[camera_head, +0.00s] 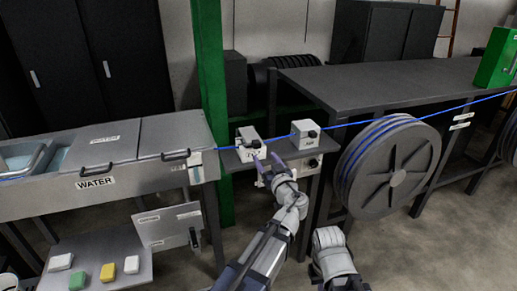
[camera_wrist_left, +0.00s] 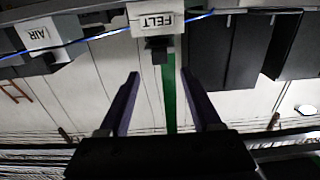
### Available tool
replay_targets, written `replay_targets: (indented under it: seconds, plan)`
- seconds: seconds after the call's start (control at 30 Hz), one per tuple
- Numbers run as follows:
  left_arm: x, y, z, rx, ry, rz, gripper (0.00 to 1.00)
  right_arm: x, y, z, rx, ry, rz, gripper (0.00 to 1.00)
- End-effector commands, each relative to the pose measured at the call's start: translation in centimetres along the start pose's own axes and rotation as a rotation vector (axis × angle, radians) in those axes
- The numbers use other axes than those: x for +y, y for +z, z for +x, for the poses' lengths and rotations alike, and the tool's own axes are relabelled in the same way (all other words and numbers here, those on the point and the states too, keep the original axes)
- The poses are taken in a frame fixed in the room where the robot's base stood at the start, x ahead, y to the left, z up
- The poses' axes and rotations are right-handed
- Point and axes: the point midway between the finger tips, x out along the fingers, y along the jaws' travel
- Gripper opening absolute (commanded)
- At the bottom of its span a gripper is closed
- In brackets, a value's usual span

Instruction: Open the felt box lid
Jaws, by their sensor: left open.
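The felt box (camera_head: 244,134) is a small white box on a narrow shelf beside the green post, with the blue cable passing at it. Its label reads FELT in the left wrist view (camera_wrist_left: 152,20), where the picture is upside down. A black knob or latch (camera_wrist_left: 157,46) sticks out from its front. The lid looks shut. My left gripper (camera_head: 266,161) is open and empty in front of the box. In the left wrist view its two purple fingers (camera_wrist_left: 160,82) are apart, with the knob between their lines but beyond the tips. My right gripper cannot be seen; only part of that arm shows.
A similar white box (camera_head: 304,131), labelled AIR, stands to the right on the same shelf. The blue cable (camera_head: 355,122) runs across to a large grey reel (camera_head: 392,170). The water trough (camera_head: 110,182) is at the left, and the green post (camera_head: 211,75) rises close behind.

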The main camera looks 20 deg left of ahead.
Motion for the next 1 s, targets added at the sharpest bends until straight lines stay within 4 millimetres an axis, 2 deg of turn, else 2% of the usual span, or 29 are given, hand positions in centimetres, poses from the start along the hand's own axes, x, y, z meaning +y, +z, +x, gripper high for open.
replay_targets:
  seconds: [0.17,0.63,0.8,1.0]
  plan:
    - [0.1,-0.1,0.5,0.005,0.003,-0.004,0.65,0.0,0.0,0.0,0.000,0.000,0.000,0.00]
    - [0.1,-0.1,6.9,0.003,0.000,-0.002,0.65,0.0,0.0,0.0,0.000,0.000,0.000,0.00]
    - [0.1,-0.1,7.7,0.002,0.002,-0.002,0.65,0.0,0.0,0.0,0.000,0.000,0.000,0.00]
    - [0.0,-0.1,7.8,0.002,0.002,-0.002,0.65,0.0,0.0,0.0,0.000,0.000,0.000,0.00]
